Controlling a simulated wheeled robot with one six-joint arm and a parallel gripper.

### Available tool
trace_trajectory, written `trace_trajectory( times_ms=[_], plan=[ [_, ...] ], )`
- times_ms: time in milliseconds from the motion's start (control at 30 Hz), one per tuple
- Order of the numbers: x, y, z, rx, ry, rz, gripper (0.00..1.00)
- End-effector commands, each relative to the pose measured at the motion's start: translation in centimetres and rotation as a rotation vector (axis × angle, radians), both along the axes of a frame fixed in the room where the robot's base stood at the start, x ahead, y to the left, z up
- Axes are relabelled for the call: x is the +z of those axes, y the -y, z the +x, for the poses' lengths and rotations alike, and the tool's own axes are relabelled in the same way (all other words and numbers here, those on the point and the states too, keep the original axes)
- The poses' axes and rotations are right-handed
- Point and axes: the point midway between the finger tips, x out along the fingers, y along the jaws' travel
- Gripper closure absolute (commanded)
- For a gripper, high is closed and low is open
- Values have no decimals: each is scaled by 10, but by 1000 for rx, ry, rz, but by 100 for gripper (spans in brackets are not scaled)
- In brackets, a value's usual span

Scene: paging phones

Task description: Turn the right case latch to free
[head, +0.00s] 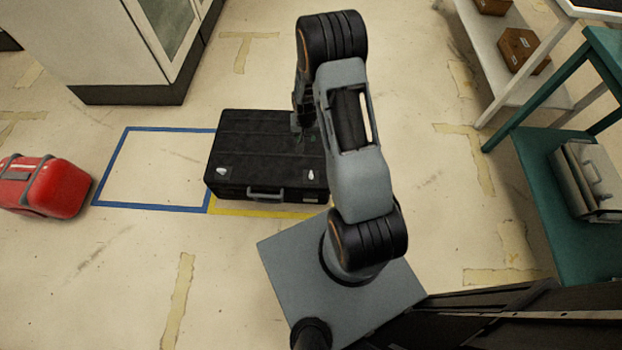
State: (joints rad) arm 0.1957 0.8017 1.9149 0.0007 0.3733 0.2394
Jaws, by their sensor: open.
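A black hard case (262,150) lies flat on the floor with its lid shut and its grey handle (265,192) toward me. Two small pale latches sit near the lid's front edge: the left latch (222,172) and the right latch (310,174). They are too small for me to tell how each is turned. My gripper (300,136) is open and points down over the right part of the lid, farther back than the right latch. My arm partly hides the gripper and covers the case's right end. I cannot tell whether the fingertips touch the lid.
Blue tape (150,207) frames an empty floor area left of the case. Yellow tape (240,208) runs along its front. A red case (45,187) lies at far left. A white cabinet (110,45) stands behind. A teal table (560,210) and white shelf (480,60) stand right.

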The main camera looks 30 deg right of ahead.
Motion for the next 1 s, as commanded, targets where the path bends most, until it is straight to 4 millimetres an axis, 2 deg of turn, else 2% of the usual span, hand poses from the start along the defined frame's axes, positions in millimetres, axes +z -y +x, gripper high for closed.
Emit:
trace_trajectory(
  times_ms=[33,100,200,567,800,1000],
  plan=[
    [-36,3,-3,-18,-17,4,60],
    [-65,6,-7,-37,-29,7,60],
    [-94,10,-11,-58,-39,9,60],
    [-153,12,-17,-80,-52,12,60],
    [-200,12,-18,-79,-53,12,60],
    [-232,12,-17,-79,-51,11,60]
  ],
)
